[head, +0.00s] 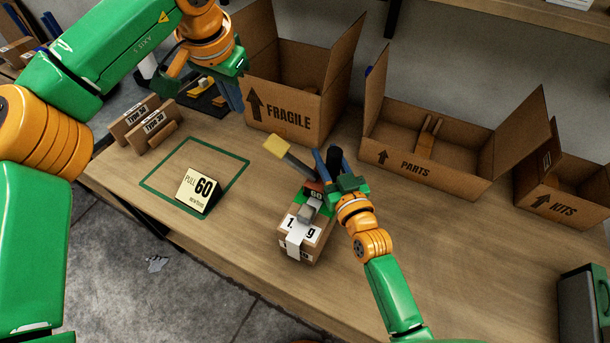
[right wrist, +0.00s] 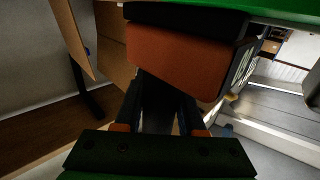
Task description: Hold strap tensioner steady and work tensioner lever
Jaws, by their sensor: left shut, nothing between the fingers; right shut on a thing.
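The strap tensioner (head: 314,188) sits on top of a small strapped carton (head: 293,249); its red housing shows "60". Its grey lever (head: 296,160) sticks up to the left and ends in a yellow grip (head: 277,146). My right gripper (head: 328,163) is at the tensioner, shut on it; its fingers partly hide the tensioner. In the right wrist view a large orange-red block (right wrist: 180,60), seemingly the housing, is close beyond the fingers (right wrist: 160,110). My left gripper (head: 233,96) is shut and empty, fingers pointing down, well apart from the lever, up and left of it.
Open boxes marked FRAGILE (head: 286,118), PARTS (head: 448,175) and KITS (head: 560,206) line the back. Small tagged blocks (head: 146,128) stand left.

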